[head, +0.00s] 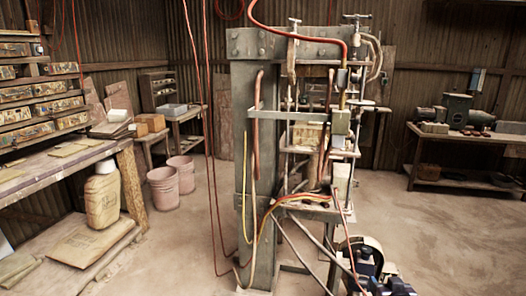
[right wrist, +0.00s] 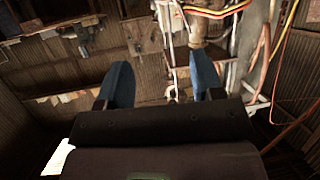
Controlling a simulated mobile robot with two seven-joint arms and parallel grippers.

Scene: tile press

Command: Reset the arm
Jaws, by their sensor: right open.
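My right gripper (head: 385,282) shows at the bottom edge of the head view, right of the press's foot, with part of its arm cut off by the frame. In the right wrist view its two blue fingers (right wrist: 162,82) stand wide apart with nothing between them. The tile press (head: 257,160) stands upright in the middle of the head view, a tall grey metal frame with hoses and clamps. Parts of its frame and hoses also show in the right wrist view (right wrist: 258,50), beyond the fingers. My left gripper is not in view.
A wooden bench (head: 75,172) with drawers above it stands at the left. Two pink buckets (head: 163,190) stand on the floor. A table (head: 455,150) with a motor is at the right. Open floor lies between bench and press.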

